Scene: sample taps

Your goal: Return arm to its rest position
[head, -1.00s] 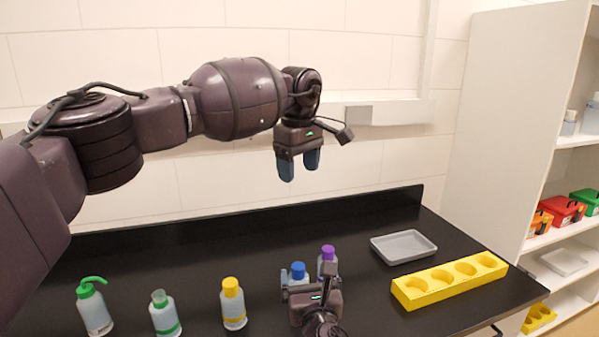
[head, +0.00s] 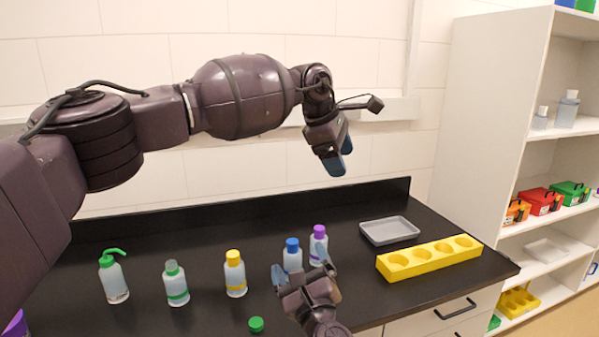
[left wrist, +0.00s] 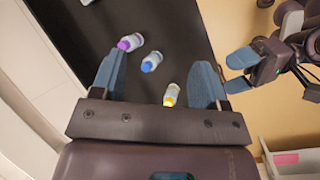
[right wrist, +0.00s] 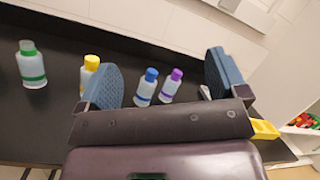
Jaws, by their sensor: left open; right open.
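My left arm reaches in from the left in the head view, raised high before the wall. Its gripper (head: 341,157) hangs above the counter, open and empty, with its fingers tilted down to the right. The left wrist view looks down past its spread fingers (left wrist: 155,80) at bottles well below. My right gripper (head: 302,266) is low at the counter's front, open and empty, in front of the blue-capped bottle (head: 292,257) and the purple-capped bottle (head: 318,246). In the right wrist view both bottles stand beyond its spread fingers (right wrist: 162,75), apart from them.
A green-nozzled bottle (head: 113,278), a green-topped bottle (head: 176,287) and a yellow-capped bottle (head: 235,276) stand to the left. A loose green cap (head: 256,324) lies near the front edge. A grey tray (head: 390,231) and yellow rack (head: 428,259) are right. Shelves (head: 540,170) stand beyond.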

